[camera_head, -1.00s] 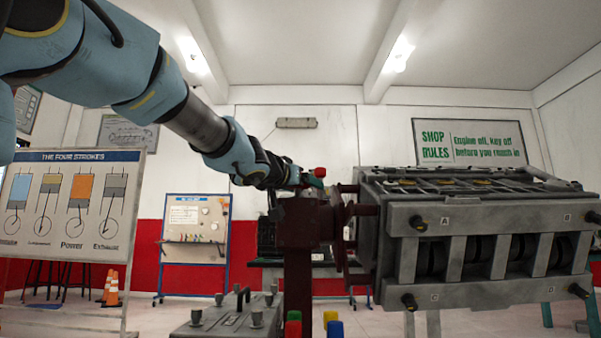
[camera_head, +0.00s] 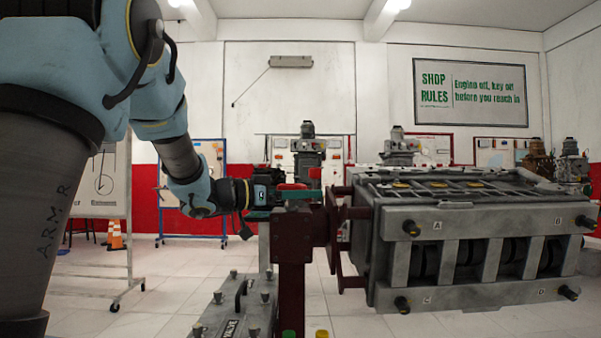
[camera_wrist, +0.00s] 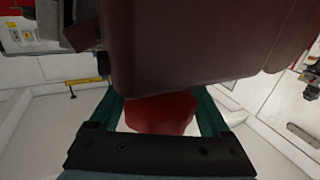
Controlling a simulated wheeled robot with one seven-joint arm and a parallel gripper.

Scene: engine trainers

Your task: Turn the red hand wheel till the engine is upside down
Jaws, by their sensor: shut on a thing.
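A red piece of the hand wheel (camera_head: 291,187) also shows at the fingers in the head view; most of the wheel is hidden. The grey engine (camera_head: 450,222) hangs on the stand's right side, roughly level, with yellow-ringed openings on top and letters A to D on its near face.
A grey case marked VALVE (camera_head: 238,312) stands low in front of the stand. Green and yellow caps (camera_head: 321,333) show at the bottom edge. Boards and other engines stand along the back wall.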

